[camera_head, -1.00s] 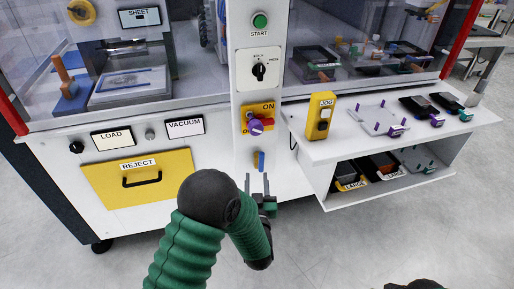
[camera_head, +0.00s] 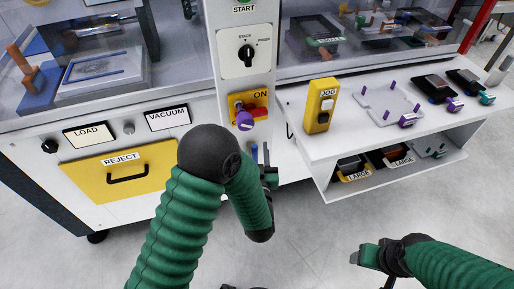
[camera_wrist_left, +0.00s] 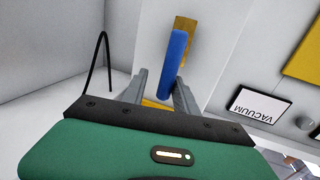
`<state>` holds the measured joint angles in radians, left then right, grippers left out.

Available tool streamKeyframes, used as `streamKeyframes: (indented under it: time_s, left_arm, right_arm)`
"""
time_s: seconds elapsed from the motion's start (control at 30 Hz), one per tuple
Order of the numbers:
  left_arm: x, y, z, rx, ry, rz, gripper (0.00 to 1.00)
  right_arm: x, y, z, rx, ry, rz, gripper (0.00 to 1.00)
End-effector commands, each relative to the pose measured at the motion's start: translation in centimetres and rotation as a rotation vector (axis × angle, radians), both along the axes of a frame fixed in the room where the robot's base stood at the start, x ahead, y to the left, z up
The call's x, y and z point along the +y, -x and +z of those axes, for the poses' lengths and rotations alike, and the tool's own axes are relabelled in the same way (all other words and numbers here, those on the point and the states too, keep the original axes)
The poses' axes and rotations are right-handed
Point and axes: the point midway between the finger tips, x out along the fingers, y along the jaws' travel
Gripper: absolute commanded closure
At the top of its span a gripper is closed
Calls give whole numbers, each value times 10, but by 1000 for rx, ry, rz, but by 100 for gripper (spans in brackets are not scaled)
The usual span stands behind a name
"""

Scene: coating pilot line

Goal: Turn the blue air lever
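The blue air lever (camera_wrist_left: 176,62) stands upright on a yellow plate in the left wrist view. In the head view, a small part of the blue lever (camera_head: 254,153) shows on the white front panel, below the purple-and-red switch. My left gripper (camera_head: 262,150) is at the lever, partly hidden behind my own arm. In the left wrist view my left gripper (camera_wrist_left: 160,80) is open, its fingers on either side of the lever's lower end. The right finger looks very close to the lever; contact cannot be told. My right gripper (camera_head: 366,256) is low at the right, away from the panel.
The purple-and-red switch (camera_head: 245,117) sits just above the lever. A yellow JOG box (camera_head: 320,105) stands on the white shelf (camera_head: 345,143) to the right. The yellow REJECT drawer (camera_head: 120,176) is at the left. A thin black cable (camera_wrist_left: 98,62) hangs beside the lever.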

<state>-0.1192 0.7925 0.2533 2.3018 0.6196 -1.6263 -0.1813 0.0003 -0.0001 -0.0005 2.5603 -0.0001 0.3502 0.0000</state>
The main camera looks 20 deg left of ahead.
Motion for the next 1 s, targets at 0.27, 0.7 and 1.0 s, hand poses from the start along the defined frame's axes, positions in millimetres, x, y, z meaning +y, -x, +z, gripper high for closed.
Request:
streamKeyframes:
  time_s: [0.27,0.7,1.0]
  left_arm:
    - [1,0,-1,1,-1,2,100]
    - [1,0,-1,2,-2,1,100]
    - [1,0,-1,3,-1,1,100]
  right_arm:
    - [0,0,0,0,0,1,37]
    - [0,0,0,0,0,1,37]
    - [0,0,0,0,0,1,37]
